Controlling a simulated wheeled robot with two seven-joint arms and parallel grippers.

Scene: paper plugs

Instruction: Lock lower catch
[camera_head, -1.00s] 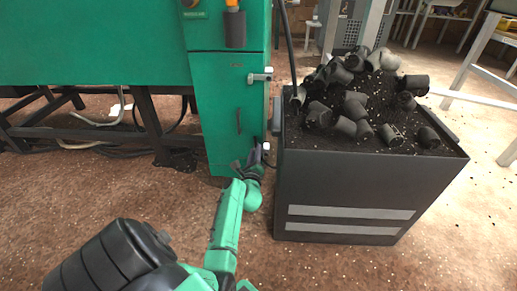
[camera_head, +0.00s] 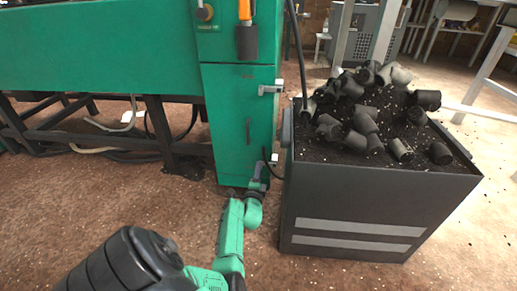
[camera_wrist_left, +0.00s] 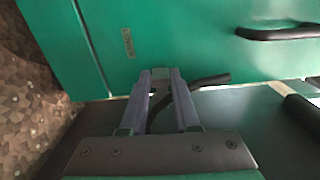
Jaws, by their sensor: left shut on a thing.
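The green cabinet door (camera_head: 232,110) has a pale upper catch (camera_head: 270,88) on its right edge. My left gripper (camera_head: 263,170) is low at that edge, in the narrow gap beside the dark bin. A black curved bar or cable (camera_wrist_left: 212,81) passes by the fingers. My right gripper is not in view.
The dark bin (camera_head: 360,207), heaped with black granules and plugs, stands close to the right of my left gripper. A vertical handle (camera_head: 248,130) is on the door. A control box (camera_head: 246,42) hangs above. The brown floor in front is clear.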

